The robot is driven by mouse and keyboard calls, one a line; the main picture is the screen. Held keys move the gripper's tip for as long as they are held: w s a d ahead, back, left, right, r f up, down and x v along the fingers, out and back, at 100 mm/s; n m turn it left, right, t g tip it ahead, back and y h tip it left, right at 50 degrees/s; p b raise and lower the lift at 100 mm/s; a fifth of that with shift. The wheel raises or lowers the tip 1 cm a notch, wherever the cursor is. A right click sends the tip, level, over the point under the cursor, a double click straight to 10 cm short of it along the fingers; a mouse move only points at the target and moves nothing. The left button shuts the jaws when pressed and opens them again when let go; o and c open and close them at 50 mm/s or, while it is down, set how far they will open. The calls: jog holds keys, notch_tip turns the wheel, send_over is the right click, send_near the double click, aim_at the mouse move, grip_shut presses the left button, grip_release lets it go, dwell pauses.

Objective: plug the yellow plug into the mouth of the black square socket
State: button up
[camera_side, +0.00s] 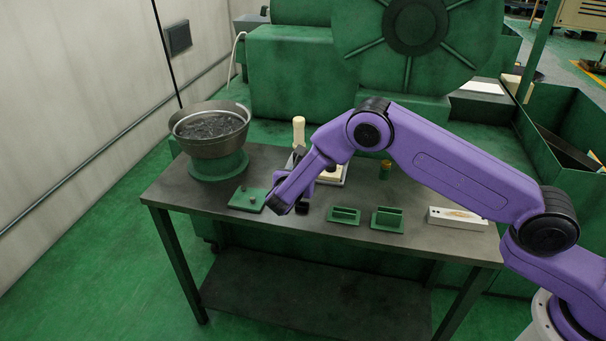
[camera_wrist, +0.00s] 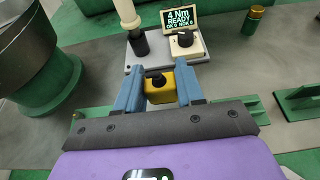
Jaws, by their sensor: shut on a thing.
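In the side view my purple wrist hides the plug and most of the fingers above the left part of the bench. I cannot make out the black square socket for certain in either view. A small dark block (camera_side: 302,207) shows beside my wrist in the side view, but I cannot tell whether it is the socket or part of my gripper.
A metal bowl (camera_side: 210,131) stands at the bench's left end, near a green pegged plate (camera_side: 246,200). Two green holders (camera_side: 344,214) (camera_side: 387,219) and a white box (camera_side: 457,218) lie to the right. A cream-handled tool (camera_wrist: 128,14) and a "READY" display (camera_wrist: 180,17) stand behind.

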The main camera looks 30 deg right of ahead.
jog(key=shift+f, duration=0.15)
jog(key=shift+f, duration=2.75)
jog(key=shift+f, duration=1.3)
jog(key=o, duration=1.1)
jog(key=v, duration=1.7)
jog(key=shift+s, duration=0.25)
jog(key=shift+a, duration=0.15)
